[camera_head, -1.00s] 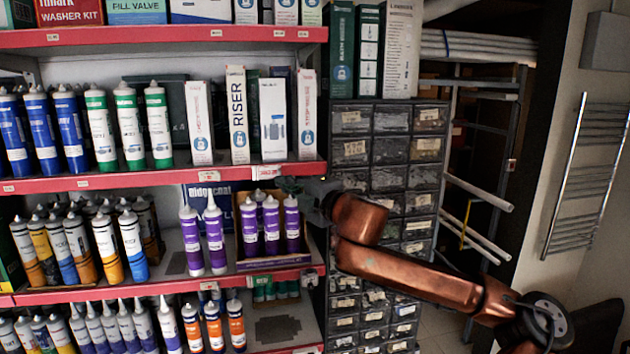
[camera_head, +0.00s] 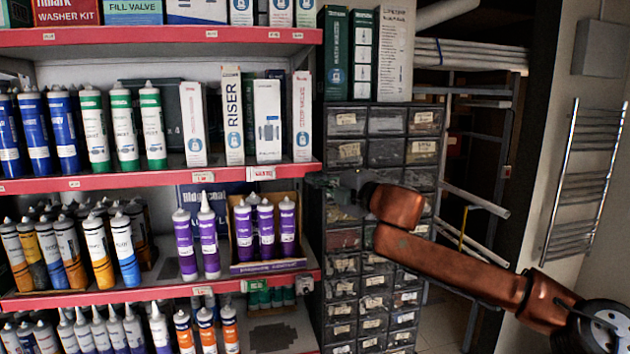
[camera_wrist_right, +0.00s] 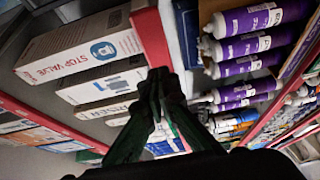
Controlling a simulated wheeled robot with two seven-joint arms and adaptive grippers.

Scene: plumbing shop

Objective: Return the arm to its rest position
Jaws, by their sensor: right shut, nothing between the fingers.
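My right arm, copper-coloured, comes in from the lower right in the head view. Its gripper (camera_head: 335,186) is in front of the drawer cabinet, just right of the shelf edge. In the right wrist view the gripper (camera_wrist_right: 158,78) has its dark fingers together with nothing between them. Purple tubes stand in an open box (camera_head: 268,266) on the middle shelf, left of the gripper and apart from it. Two more purple tubes (camera_head: 208,242) stand beside that box. The purple tubes also show at the upper right of the wrist view (camera_wrist_right: 250,45). My left gripper is not in view.
The red-edged shelf (camera_head: 150,182) holds blue, green and white tubes and upright boxes. The drawer cabinet (camera_head: 386,152) stands close behind my right arm. Pipes (camera_head: 475,200) jut from a rack at right. A towel radiator (camera_head: 585,180) hangs on the right wall.

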